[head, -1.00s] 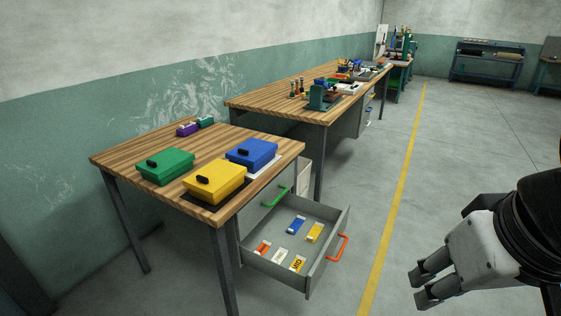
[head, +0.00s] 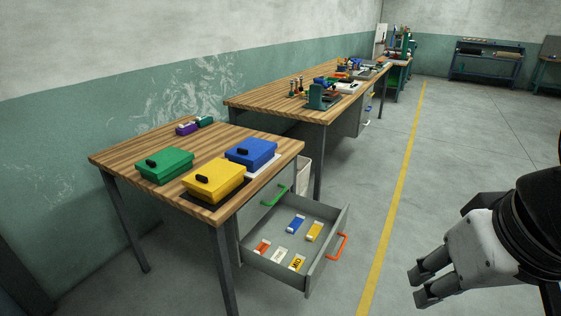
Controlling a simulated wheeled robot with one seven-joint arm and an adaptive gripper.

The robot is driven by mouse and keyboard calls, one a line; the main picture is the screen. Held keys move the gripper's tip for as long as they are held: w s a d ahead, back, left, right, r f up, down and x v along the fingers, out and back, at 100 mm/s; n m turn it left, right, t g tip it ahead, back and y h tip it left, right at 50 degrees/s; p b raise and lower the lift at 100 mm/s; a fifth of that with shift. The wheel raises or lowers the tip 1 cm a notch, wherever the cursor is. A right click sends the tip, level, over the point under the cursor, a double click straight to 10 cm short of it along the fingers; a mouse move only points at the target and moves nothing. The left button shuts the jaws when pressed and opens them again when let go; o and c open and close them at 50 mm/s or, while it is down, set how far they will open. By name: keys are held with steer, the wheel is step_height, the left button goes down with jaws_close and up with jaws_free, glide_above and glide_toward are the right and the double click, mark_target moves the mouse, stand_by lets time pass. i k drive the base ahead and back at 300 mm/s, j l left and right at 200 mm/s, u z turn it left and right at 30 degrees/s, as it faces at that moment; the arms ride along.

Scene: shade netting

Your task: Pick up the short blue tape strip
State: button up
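A short blue strip (head: 295,224) with a pale end lies flat in the open grey drawer (head: 331,269) under the near wooden table. It is in the back part of the drawer, left of a yellow strip (head: 314,231). An orange-red strip (head: 262,247), a white strip (head: 279,255) and a yellow strip with dark marks (head: 297,263) lie in front of it. My gripper (head: 420,287) is at the lower right, over the floor, well right of the drawer. Its two fingers are apart with nothing between them.
Green (head: 165,165), yellow (head: 214,180) and blue (head: 252,152) lidded boxes stand on the near table (head: 130,150). An orange handle (head: 338,247) is on the open drawer. A green handle (head: 274,197) shows behind it. The floor between drawer and gripper is clear.

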mark_target(296, 223)
steer(key=i+l+u, duration=0.4)
steer(key=i+l, duration=0.15)
steer(key=l, duration=0.15)
steer(key=i+l+u, duration=0.4)
steer(key=l, duration=0.4)
steer(key=i, duration=0.05)
